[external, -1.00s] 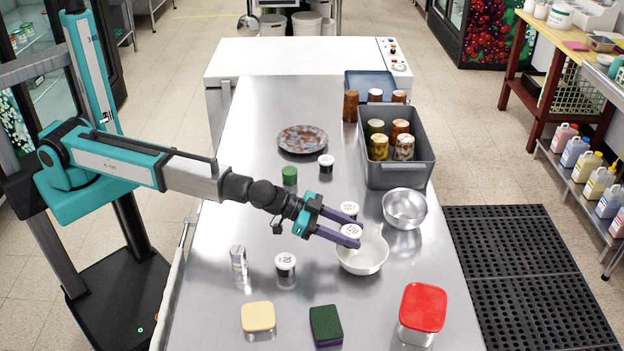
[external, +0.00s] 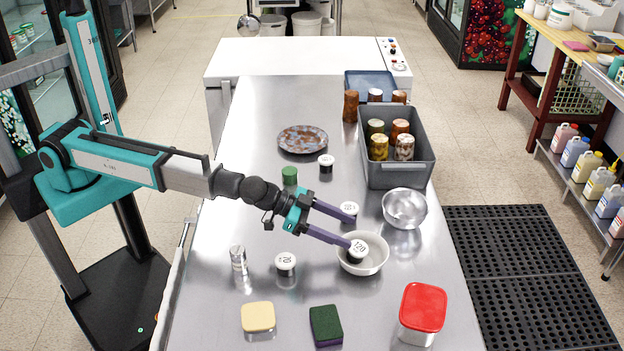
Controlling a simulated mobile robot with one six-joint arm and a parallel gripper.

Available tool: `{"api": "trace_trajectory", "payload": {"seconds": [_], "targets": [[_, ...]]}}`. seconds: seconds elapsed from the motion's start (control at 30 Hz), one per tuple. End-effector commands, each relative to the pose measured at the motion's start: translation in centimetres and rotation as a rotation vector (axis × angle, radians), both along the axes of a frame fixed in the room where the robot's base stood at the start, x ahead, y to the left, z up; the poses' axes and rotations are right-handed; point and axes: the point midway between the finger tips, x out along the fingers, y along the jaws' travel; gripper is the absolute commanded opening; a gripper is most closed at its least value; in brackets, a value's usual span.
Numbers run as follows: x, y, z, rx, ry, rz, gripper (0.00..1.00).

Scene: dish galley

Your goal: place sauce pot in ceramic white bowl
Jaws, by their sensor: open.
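The ceramic white bowl (external: 362,268) stands on the steel counter at middle right. A sauce pot (external: 358,250) with a white lid marked 120 sits inside it, tilted so the lid faces the camera. My gripper (external: 348,231) is open at the bowl's left and back side. Its near fingertip is close to the pot's lid; I cannot tell if they touch. Its far fingertip is by another white-lidded pot (external: 349,209) behind the bowl, and contact there is unclear too.
A metal bowl (external: 405,209) stands right behind the white bowl. More white-lidded pots (external: 286,264) (external: 326,162), a clear shaker (external: 238,260), a green-lidded jar (external: 289,177), a sponge (external: 326,324) and a red-lidded tub (external: 423,308) stand around. A grey crate (external: 425,165) holds several jars.

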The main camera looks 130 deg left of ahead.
Motion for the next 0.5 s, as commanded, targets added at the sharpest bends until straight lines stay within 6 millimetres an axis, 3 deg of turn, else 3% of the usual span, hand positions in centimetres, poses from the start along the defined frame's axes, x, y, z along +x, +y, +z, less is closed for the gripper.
{"api": "trace_trajectory", "payload": {"seconds": [0.5], "targets": [[-4.1,-2.7,1.9,0.000,-0.001,-0.001,0.61]]}}
